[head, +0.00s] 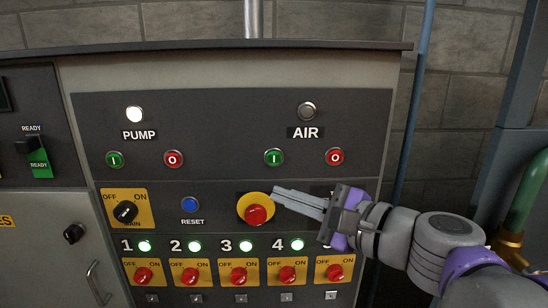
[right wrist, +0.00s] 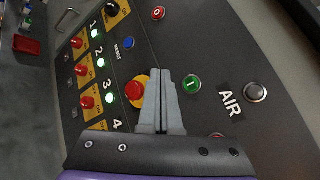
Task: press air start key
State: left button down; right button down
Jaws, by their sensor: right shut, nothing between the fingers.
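The air start key is the green round button marked "I" (head: 274,157) under the AIR label (head: 306,133) on the dark control panel. It also shows in the right wrist view (right wrist: 192,84), just right of the fingertips. The red air stop button marked "O" (head: 334,156) sits to its right. The unlit air lamp (head: 307,111) is above the label. My right gripper (head: 278,192) is shut and empty. In the head view its fingertips appear below the green air key, near the upper right of the red emergency button (head: 256,214). My left gripper is not in view.
The lit pump lamp (head: 134,114) stands above its own green (head: 115,159) and red (head: 173,159) buttons. A blue reset button (head: 190,205) and several red OFF/ON knobs with lit green lamps are lower down. A blue pipe (head: 411,120) runs right of the cabinet.

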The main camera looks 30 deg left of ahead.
aim_at(274, 158)
jog(key=shift+a+r, duration=0.2)
jog(key=shift+r, duration=0.25)
jog(key=w+a, duration=0.1)
jog(key=w, duration=0.1)
jog(key=w+a, duration=0.2)
jog(key=w, duration=0.1)
jog(key=w+a+p, duration=0.1)
jog(key=w, duration=0.1)
jog(key=shift+w+a, duration=0.3)
jog(key=shift+s, duration=0.1)
dwell(1.9)
